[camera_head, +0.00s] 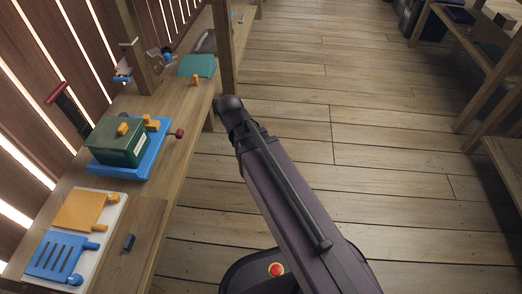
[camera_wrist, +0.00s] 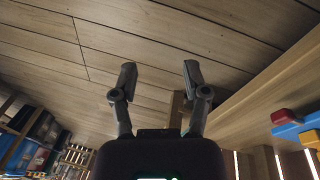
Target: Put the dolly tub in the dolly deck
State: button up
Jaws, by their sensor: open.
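A dark green box (camera_head: 117,142) with yellow-orange pieces on top and a pale label on its side stands on the left bench. I take it for the dolly tub. It rests on or in a flat blue base (camera_head: 139,166), likely the dolly deck; I cannot tell how deep it sits. A red knob (camera_head: 179,133) sticks out from the base's right side. The wrist view shows blue and red parts (camera_wrist: 284,117) at the right edge, apart from my gripper. My gripper (camera_wrist: 159,74) is open and empty, with the floor behind its fingers.
A white tray (camera_head: 91,259) holds an orange panel (camera_head: 82,211) and a slotted blue panel (camera_head: 61,254) at the near bench end. A teal block (camera_head: 197,66) lies farther back beside a wooden post (camera_head: 222,45). Shelves (camera_head: 470,50) stand at right. The floor between is clear.

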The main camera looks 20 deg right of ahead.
jog(key=s+d+n+y, duration=0.1)
jog(key=s+d+y, duration=0.1)
jog(key=s+d, duration=0.1)
jog(key=shift+s+d+f+g, duration=0.2)
jog(key=shift+s+d+g, duration=0.2)
jog(key=shift+d, duration=0.45)
